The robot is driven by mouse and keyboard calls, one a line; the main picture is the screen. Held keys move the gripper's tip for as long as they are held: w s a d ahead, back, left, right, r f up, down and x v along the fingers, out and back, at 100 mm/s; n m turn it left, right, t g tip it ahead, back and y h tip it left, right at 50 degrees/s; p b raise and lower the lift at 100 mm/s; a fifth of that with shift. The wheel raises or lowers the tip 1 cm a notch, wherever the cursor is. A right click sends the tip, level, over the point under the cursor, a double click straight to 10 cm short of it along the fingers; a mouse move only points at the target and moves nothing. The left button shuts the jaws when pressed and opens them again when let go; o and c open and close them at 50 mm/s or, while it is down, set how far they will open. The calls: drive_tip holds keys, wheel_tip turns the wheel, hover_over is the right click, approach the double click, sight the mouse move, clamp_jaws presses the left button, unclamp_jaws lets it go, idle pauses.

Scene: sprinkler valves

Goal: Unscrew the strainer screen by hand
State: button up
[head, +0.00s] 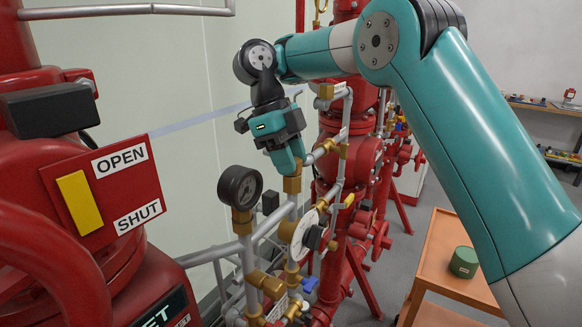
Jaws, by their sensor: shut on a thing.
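My gripper (292,170) points down at a brass fitting (292,185) on top of a grey pipe, in the middle of the head view. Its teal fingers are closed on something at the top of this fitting. The fingers hide most of what they hold, so I cannot tell how much of it is the strainer screen. No separate strainer screen shows elsewhere.
A black pressure gauge (240,187) stands left of the gripper, and a white dial (306,234) sits below it. Red valve bodies and grey pipes crowd around. An orange cart (440,262) with a green cylinder (464,262) stands at right. A red OPEN/SHUT sign (105,190) is at left.

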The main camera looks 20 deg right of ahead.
drive_tip(key=n+b, duration=0.2)
drive_tip(key=n+t+h+b, duration=0.1)
drive_tip(key=n+b, duration=0.1)
drive_tip(key=shift+s+f+n, duration=0.1)
drive_tip(key=shift+f+n, duration=0.1)
drive_tip(key=shift+n, duration=0.1)
drive_tip(key=shift+r+t, duration=0.2)
drive_tip(key=shift+t, duration=0.1)
drive_tip(key=shift+r+p, duration=3.6)
